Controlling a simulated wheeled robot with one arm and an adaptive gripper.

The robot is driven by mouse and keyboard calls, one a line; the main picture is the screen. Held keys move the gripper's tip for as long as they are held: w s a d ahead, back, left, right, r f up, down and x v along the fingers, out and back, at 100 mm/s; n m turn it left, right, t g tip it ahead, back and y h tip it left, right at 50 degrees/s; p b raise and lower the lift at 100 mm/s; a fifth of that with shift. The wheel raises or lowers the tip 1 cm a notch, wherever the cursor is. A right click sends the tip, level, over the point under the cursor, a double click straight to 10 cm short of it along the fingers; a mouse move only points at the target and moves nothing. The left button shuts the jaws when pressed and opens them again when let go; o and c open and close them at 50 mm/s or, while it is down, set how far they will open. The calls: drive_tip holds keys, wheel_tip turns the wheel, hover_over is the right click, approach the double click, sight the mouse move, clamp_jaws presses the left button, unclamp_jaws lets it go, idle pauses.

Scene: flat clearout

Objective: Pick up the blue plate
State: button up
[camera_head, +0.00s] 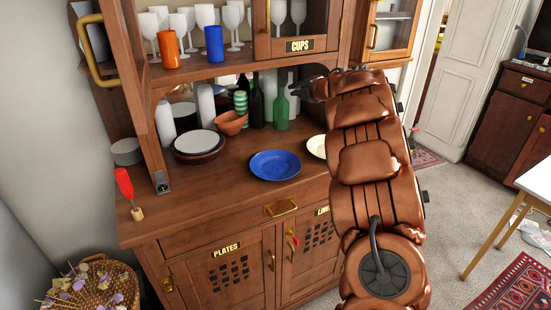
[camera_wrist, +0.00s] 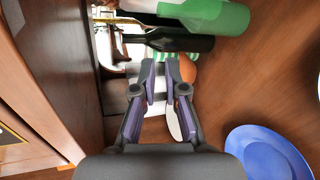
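The blue plate (camera_head: 275,165) lies flat on the wooden counter of the cupboard, near its front edge. In the wrist view the blue plate (camera_wrist: 268,152) is at the lower right, cut off by the frame edge. My gripper (camera_wrist: 161,82) is open, with a narrow gap between its fingers and nothing held. It points toward the bottles, with the plate off to its right in the wrist view. In the head view my gripper is a small dark shape behind the plate, at the counter's back right; its fingertips are hard to make out.
A green bottle (camera_head: 281,108) and a dark bottle (camera_head: 257,106) stand close to my gripper. A white plate (camera_head: 317,146) is partly hidden behind my arm. Stacked plates (camera_head: 199,141) and a brown bowl (camera_head: 230,123) are left. The shelf above holds cups. Counter around the blue plate's front is clear.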

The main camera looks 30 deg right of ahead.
drive_tip(key=s+a+f+n+g+y+p, duration=0.1)
drive_tip(key=s+f+n+g+y+p, duration=0.2)
drive_tip(key=s+f+n+g+y, duration=0.25)
drive_tip(key=n+g+y+p, duration=0.2)
drive_tip(key=n+y, duration=0.1)
approach(300, 169)
drive_tip(key=shift+w+a+r+m, duration=0.15)
drive_tip(key=shift+w+a+r, duration=0.25)
drive_tip(key=shift+r, duration=0.15)
drive_tip(key=shift+w+a+r+m, duration=0.1)
drive_tip(key=shift+w+a+r, duration=0.3)
drive_tip(key=shift+r, duration=0.2)
drive_tip(key=shift+a+f+g, duration=0.15)
drive_tip(key=shift+f+g, duration=0.05)
drive_tip(key=shift+g, duration=0.05)
drive_tip(key=shift+p+x, duration=1.9)
drive_tip(key=shift+x, duration=1.3)
drive_tip(key=shift+w+a+f, duration=0.15)
drive_tip(key=shift+a+f, duration=0.1)
drive_tip(key=shift+f, duration=0.1)
drive_tip(key=shift+c, duration=0.3)
clamp_jaws()
drive_tip(key=shift+r, duration=0.15)
